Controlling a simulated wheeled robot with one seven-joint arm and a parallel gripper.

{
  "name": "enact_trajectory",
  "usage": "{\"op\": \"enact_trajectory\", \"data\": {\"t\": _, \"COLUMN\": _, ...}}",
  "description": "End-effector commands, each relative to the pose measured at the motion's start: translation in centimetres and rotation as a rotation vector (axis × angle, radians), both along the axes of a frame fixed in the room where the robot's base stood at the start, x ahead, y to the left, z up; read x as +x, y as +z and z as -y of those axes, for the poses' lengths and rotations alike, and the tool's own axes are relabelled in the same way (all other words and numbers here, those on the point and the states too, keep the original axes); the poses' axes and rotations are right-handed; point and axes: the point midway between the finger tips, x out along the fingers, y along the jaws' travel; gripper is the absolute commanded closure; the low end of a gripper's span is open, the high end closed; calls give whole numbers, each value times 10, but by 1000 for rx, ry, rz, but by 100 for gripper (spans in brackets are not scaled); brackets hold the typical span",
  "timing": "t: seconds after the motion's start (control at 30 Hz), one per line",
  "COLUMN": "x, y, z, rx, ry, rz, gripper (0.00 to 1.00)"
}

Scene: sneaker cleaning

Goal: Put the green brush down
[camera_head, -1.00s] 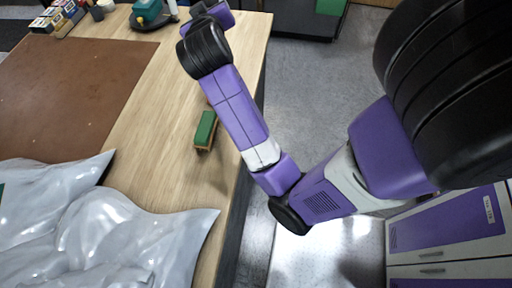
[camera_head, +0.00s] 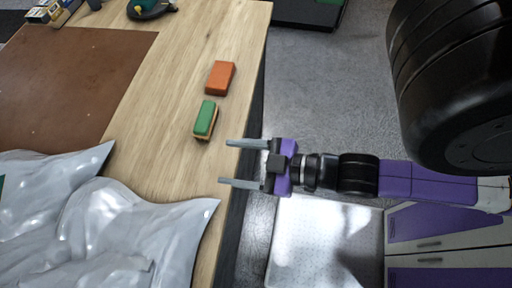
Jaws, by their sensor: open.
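The green brush (camera_head: 205,118) lies on the wooden table, green side up, with a tan edge showing along its lower side. It is near the table's right edge. My gripper (camera_head: 224,163) is open and empty, its two grey fingers pointing left over the table's right edge. The fingers are below and to the right of the green brush in the picture, apart from it.
An orange block (camera_head: 220,78) lies just beyond the green brush. Crumpled silvery plastic (camera_head: 130,230) covers the near left of the wooden table (camera_head: 165,120). A brown mat (camera_head: 70,85) lies at the left. A green-and-black item (camera_head: 150,8) stands at the far edge.

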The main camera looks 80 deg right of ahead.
Motion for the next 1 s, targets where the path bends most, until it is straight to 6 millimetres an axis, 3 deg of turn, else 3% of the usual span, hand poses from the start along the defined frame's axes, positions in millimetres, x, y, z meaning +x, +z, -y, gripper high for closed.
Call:
{"op": "enact_trajectory", "data": {"t": 0.03, "x": -17, "y": 2, "z": -12, "rx": 52, "ry": 0, "rz": -7, "gripper": 35}}
{"op": "enact_trajectory", "data": {"t": 0.1, "x": -33, "y": 8, "z": -25, "rx": 113, "ry": -4, "rz": -2, "gripper": 35}}
{"op": "enact_trajectory", "data": {"t": 0.3, "x": -53, "y": 18, "z": -40, "rx": 202, "ry": -22, "rz": 9, "gripper": 35}}
{"op": "enact_trajectory", "data": {"t": 0.63, "x": -54, "y": 17, "z": -41, "rx": 206, "ry": -23, "rz": 11, "gripper": 35}}
{"op": "enact_trajectory", "data": {"t": 0.9, "x": -54, "y": -16, "z": -41, "rx": 205, "ry": -23, "rz": 10, "gripper": 38}}
{"op": "enact_trajectory", "data": {"t": 1.0, "x": -54, "y": -14, "z": -41, "rx": 204, "ry": -23, "rz": 10, "gripper": 38}}
